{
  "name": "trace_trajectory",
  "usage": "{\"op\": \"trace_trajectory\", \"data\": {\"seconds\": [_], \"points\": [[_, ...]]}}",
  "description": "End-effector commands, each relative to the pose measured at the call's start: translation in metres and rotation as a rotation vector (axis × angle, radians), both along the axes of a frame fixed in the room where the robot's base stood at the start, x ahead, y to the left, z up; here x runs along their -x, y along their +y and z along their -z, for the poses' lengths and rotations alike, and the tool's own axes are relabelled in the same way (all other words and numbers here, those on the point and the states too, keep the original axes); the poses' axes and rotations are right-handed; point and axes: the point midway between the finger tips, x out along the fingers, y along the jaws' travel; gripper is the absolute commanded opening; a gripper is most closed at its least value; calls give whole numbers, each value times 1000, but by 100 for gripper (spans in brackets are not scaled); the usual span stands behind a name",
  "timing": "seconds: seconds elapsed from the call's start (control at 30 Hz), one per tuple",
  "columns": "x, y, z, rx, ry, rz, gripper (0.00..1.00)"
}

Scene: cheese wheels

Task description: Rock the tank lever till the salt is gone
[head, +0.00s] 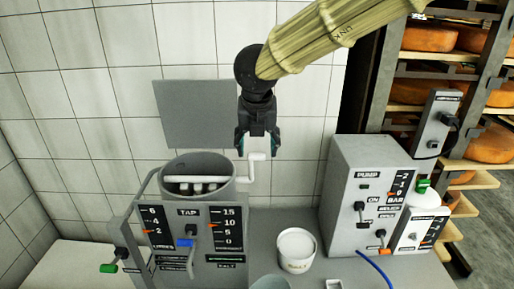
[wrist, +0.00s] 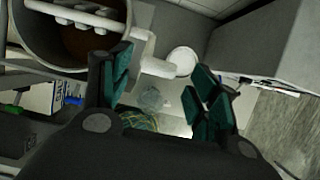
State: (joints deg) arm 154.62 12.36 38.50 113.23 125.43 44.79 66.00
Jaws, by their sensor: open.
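The grey round tank (head: 198,176) stands on the left of the bench, with white bars across its open top; its rim also shows in the wrist view (wrist: 128,22). A white cranked lever (head: 252,168) sticks out from its right side, with its handle turned up; it also shows in the wrist view (wrist: 150,62). My gripper (head: 257,150) is open and points down over the handle. In the wrist view its dark green fingers (wrist: 160,85) are spread, with the lever beyond and between them. Contact cannot be told. Brown contents show inside the tank.
The tank's front panel (head: 190,240) has scales, a blue-handled tap and a green-handled lever; an orange pointer sits near 10 on the right scale. A white tub (head: 296,250) stands right of it, then a pump box (head: 365,185). Cheese shelves (head: 483,150) stand far right.

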Motion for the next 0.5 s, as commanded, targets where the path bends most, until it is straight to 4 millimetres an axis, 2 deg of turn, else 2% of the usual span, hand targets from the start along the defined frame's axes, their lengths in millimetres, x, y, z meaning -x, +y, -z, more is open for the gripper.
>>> {"op": "trace_trajectory", "data": {"seconds": [0.2, 0.5], "points": [[-8, 1, 20, 1, 1, -1, 61], [-11, 1, 26, 0, 0, -1, 61]]}}
